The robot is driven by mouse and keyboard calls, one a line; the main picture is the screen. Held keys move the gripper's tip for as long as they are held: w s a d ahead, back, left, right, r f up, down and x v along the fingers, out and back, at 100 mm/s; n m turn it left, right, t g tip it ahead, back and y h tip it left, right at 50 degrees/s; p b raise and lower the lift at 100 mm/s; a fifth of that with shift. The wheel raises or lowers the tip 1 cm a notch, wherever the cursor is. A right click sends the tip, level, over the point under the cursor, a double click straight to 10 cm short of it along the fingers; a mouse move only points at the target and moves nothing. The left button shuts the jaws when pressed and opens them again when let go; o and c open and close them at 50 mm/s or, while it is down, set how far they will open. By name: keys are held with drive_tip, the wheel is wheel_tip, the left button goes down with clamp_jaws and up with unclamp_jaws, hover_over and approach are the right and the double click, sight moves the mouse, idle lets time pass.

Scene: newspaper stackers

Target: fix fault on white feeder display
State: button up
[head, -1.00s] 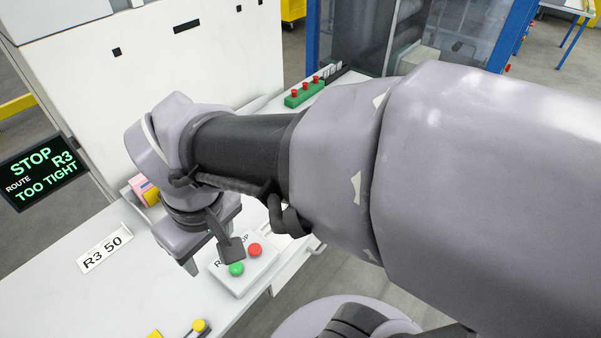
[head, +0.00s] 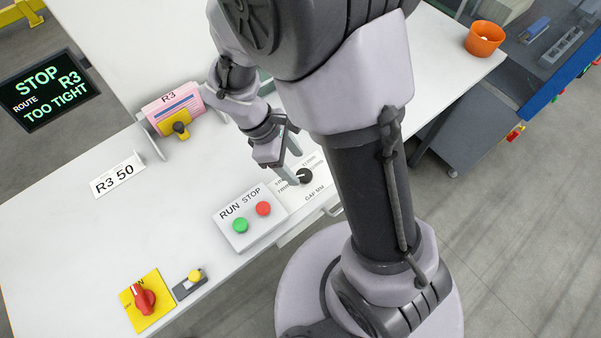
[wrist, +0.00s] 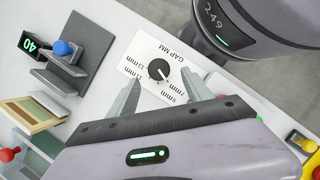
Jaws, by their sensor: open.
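A black display (head: 47,88) at the left of the head view reads STOP, R3, ROUTE TOO TIGHT in green. A black GAP MM dial (head: 304,176) sits on a white plate with mm marks, right of the RUN STOP box (head: 250,215). The dial (wrist: 159,69) also shows in the wrist view; its exact setting is too small to tell. My gripper (wrist: 163,88) is open and empty, its fingers pointing toward the dial on either side of its near edge. In the head view my gripper (head: 288,168) is just left of the dial. I cannot tell whether it touches.
An R3 50 sign (head: 117,175), a red rotary switch (head: 143,297) and a yellow button (head: 195,276) are on the white table. An orange bowl (head: 485,39) is at the far right. Table around the sign is clear.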

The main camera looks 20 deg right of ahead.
sight(304, 174)
drive_tip(key=b+x, duration=0.1)
drive_tip(key=x, duration=0.3)
drive_tip(key=shift+d+f, duration=0.15)
drive_tip(key=shift+f, duration=0.2)
clamp_jaws()
drive_tip(key=shift+m, duration=0.3)
drive_tip(key=m+p, duration=0.1)
drive_tip(key=m+g+y+p, duration=0.1)
drive_tip(key=m, duration=0.1)
drive_tip(key=shift+w+d+r+m, duration=0.1)
drive_tip(key=shift+w+d+m, duration=0.05)
drive_tip(key=shift+m, duration=0.15)
drive_tip(key=shift+d+m+g+y+p, duration=0.1)
drive_tip(key=shift+m+g+y+p, duration=0.25)
drive_tip(key=shift+m, duration=0.75)
drive_tip(key=shift+m+g+y+p, duration=0.25)
drive_tip(key=shift+m+y, duration=0.1)
drive_tip(key=shift+m, duration=0.75)
drive_tip(key=shift+w, duration=0.1)
